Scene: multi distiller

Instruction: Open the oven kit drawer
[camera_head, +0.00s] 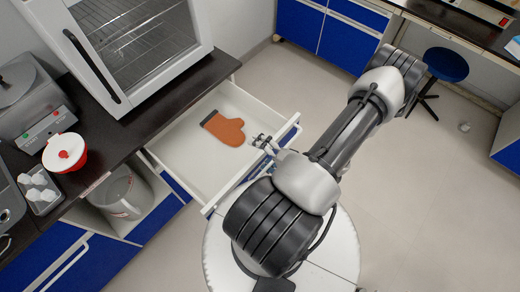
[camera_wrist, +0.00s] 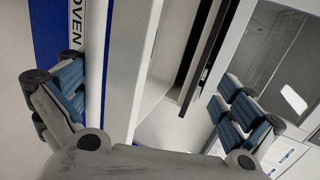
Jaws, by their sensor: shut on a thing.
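The oven kit drawer (camera_head: 180,150) is pulled out from the cabinet under the dark counter, and its white inside shows from above. An orange oven mitt (camera_head: 226,131) with a dark cuff lies flat in it. My gripper (camera_head: 265,143) is at the middle of the drawer's front side. In the wrist view, my gripper (camera_wrist: 155,105) has a blue-padded finger on each side, with the white drawer front (camera_wrist: 125,65) between them. The label beside the left finger reads "OVEN". The exact contact of the fingers is partly hidden.
A white oven (camera_head: 140,45) with a glass door stands on the counter behind the drawer. A red and white container (camera_head: 65,152) sits at the counter's left. A blue stool (camera_head: 446,64) is at the upper right. The floor (camera_head: 415,190) to the right is mostly clear.

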